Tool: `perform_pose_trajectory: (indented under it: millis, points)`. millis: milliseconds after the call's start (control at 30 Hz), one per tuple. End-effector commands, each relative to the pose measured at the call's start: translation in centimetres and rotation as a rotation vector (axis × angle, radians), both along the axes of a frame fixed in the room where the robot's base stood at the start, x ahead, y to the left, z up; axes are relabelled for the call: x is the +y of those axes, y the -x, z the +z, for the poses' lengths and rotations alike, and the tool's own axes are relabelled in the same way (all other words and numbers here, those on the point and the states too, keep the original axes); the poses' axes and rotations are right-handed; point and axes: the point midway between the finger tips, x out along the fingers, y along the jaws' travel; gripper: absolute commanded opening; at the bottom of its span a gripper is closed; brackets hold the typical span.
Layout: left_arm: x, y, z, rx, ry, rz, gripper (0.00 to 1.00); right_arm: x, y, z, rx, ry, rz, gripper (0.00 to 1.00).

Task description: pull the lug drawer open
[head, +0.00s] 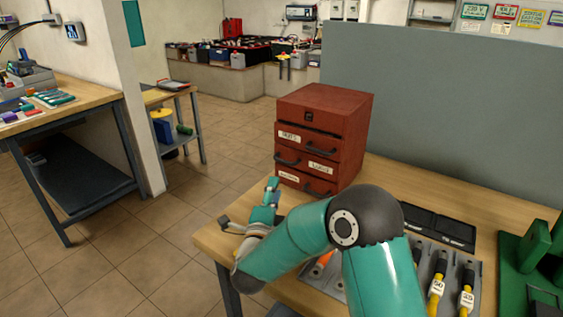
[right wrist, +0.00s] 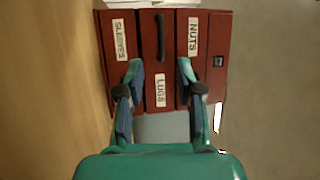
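A red cabinet (head: 335,105) with three labelled drawers stands on the wooden bench. The lug drawer is the middle one, with its LUGS label (head: 322,167) at right and a dark handle (head: 287,160) at left; it looks shut. In the right wrist view the cabinet appears turned sideways, with the lug handle (right wrist: 160,38) upright above the LUGS label (right wrist: 160,88). My right gripper (head: 272,188) is in front of the cabinet, its fingers apart and empty. In the wrist view its fingertips (right wrist: 160,66) flank the lug drawer's line, below the handle in the picture. My left gripper is out of view.
A green stand (head: 530,250) is at the far right. A grey panel (head: 440,100) rises behind the bench. Open tiled floor lies left of the cabinet.

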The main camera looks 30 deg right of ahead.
Motion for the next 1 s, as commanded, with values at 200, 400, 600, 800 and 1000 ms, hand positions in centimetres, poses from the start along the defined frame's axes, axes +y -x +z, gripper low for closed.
perform_pose_trajectory:
  millis: [200,400,600,800,1000]
  points:
    - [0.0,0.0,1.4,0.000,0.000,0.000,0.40,-3.5,-3.4,1.0,0.000,0.001,-0.002,0.36]
    - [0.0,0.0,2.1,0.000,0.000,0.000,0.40,-5.8,-5.8,1.5,0.000,0.000,-0.002,0.36]
    - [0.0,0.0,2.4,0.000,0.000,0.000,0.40,-7.0,-7.0,1.6,0.002,0.000,0.001,0.36]
    - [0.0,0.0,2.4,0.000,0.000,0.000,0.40,-7.2,-7.2,1.6,0.000,0.000,0.002,0.36]
    - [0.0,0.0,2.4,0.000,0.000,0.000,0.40,-7.1,-7.2,1.6,0.000,0.000,0.002,0.25]
